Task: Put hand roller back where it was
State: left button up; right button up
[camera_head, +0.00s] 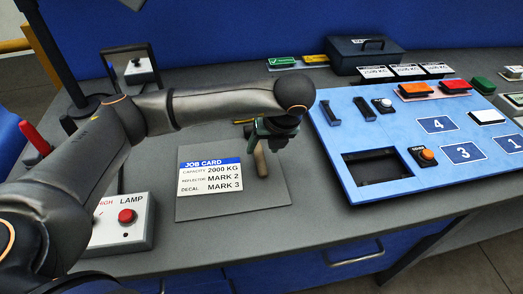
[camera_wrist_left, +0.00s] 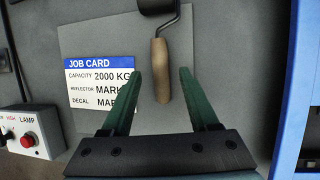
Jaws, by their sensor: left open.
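The hand roller has a wooden handle (camera_head: 261,158) and lies on the grey mat (camera_head: 213,209), just right of the job card (camera_head: 211,176). In the left wrist view its handle (camera_wrist_left: 161,72) points toward me, with the dark roller head (camera_wrist_left: 156,5) at the top edge, partly cut off. My left gripper (camera_head: 262,133) is above the roller. In the left wrist view its green fingers (camera_wrist_left: 168,72) are apart, one on each side of the handle, with a visible gap. Whether they are down at handle height is unclear. My right gripper is not in view.
A blue panel (camera_head: 350,178) with a dark rectangular opening (camera_head: 371,168), buttons and numbered plates stands to the right. A lamp button box (camera_head: 126,222) is at the front left. A dark cash box (camera_head: 365,52) and several labelled blocks stand behind the panel.

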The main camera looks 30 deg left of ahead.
pick_arm(q)
jog(key=v, duration=0.9)
jog(key=shift+p, duration=0.45)
jog(key=shift+f, duration=0.15)
